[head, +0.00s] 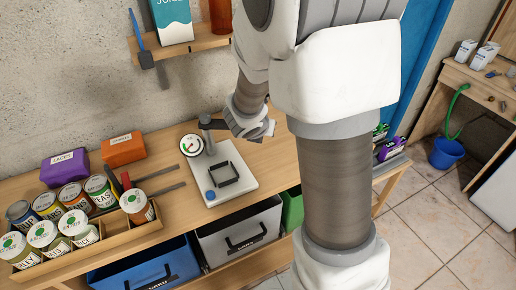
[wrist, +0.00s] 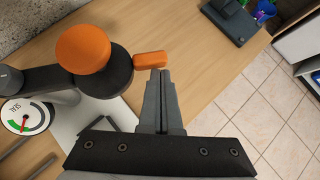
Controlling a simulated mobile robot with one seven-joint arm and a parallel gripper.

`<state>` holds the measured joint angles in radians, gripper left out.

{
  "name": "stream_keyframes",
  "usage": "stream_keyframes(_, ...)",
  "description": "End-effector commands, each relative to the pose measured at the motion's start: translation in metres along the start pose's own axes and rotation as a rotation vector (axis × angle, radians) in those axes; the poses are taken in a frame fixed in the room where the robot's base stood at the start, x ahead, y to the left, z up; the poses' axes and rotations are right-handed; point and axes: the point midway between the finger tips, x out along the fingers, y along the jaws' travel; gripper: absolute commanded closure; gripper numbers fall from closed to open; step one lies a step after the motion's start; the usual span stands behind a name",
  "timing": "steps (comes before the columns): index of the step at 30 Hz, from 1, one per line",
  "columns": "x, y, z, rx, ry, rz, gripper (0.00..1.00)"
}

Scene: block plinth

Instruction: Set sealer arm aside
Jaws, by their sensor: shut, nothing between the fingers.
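The sealer stands on the wooden bench, with a white base plate (head: 232,182), a black square frame and a blue button on it. Its dark arm (wrist: 40,78) runs from the left in the wrist view to a black round head with an orange knob (wrist: 83,48) on top. An orange tab (wrist: 149,60) sticks out to the right of the head. My gripper (wrist: 160,74) is shut and empty, its tips right by the tab's lower edge; I cannot tell whether they touch it. In the head view my wrist hides much of the sealer arm (head: 207,122).
A round dial gauge (head: 191,145) stands behind the plate. Several labelled cans (head: 101,190) and two boxes, purple (head: 64,168) and orange (head: 123,149), fill the bench's left. Bins (head: 240,236) sit below. Bare bench top shows right of the gripper in the wrist view.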

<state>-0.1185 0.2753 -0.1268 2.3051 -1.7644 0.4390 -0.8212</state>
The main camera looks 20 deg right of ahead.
Motion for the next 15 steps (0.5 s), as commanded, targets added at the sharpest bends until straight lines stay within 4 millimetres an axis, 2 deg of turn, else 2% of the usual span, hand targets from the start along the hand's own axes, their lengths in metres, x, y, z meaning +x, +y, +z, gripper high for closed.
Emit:
stream_keyframes(1,0.008,-0.001,0.004,-0.021,-0.004,0.025,1.0)
stream_keyframes(6,0.021,0.002,0.019,-0.105,-0.002,0.106,1.0)
stream_keyframes(15,0.034,0.01,0.033,-0.116,0.0,0.117,1.0)
